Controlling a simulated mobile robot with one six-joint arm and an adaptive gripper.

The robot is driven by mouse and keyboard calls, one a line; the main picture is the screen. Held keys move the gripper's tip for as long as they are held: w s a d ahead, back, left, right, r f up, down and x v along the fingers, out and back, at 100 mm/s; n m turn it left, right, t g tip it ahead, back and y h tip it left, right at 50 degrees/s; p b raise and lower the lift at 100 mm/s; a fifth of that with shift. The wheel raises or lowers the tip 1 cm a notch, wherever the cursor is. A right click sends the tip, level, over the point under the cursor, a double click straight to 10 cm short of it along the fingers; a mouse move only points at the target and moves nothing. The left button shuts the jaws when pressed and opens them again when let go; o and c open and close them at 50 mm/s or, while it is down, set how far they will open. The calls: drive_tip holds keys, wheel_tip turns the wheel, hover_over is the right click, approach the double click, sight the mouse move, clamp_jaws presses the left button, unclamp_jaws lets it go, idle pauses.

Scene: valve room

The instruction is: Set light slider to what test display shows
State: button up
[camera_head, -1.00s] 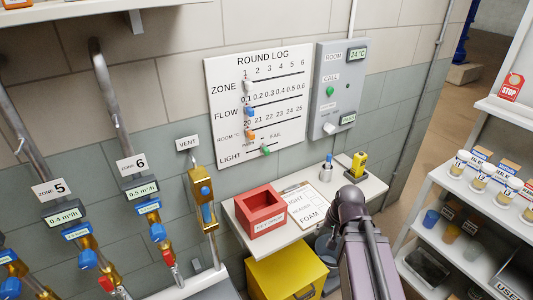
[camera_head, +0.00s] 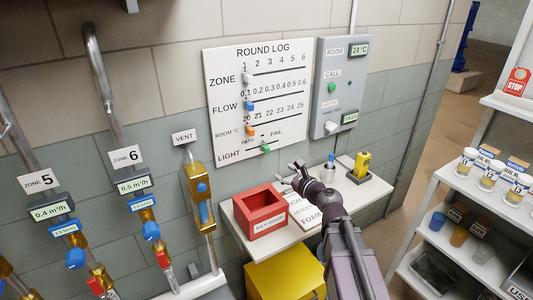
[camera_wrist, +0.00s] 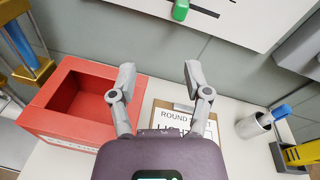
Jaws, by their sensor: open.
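The round log board (camera_head: 220,75) hangs on the wall. Its light slider, a green knob (camera_head: 265,148), sits on the bottom line between the PASS and FAIL marks. The green knob also shows at the top of the wrist view (camera_wrist: 181,9). The small test display (camera_head: 350,118) is low on the grey panel; its text is tiny but looks like PASS. My gripper (camera_head: 288,173) is open and empty, below the board and above the shelf. In the wrist view my gripper's fingers (camera_wrist: 159,73) are spread below the knob, apart from it.
A red open box (camera_head: 258,219), a clipboard (camera_head: 309,216), a pen cup (camera_head: 327,173) and a yellow device (camera_head: 360,165) are on the white shelf (camera_head: 372,190). Other slider knobs sit above the green one. The grey panel (camera_head: 328,70) is right of the board.

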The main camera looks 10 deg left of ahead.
sight(268, 149)
drive_tip(key=m, duration=0.1)
drive_tip(key=w+m+t, duration=0.1)
drive_tip(key=m, duration=0.1)
drive_tip(key=r+m+t, duration=0.1)
drive_tip(key=shift+w+d+m+h, duration=0.3)
drive_tip(key=shift+w, duration=0.05)
drive_tip(key=shift+w+a, duration=0.1)
drive_tip(key=shift+w, duration=0.05)
drive_tip(key=shift+x, duration=6.7)
clamp_jaws()
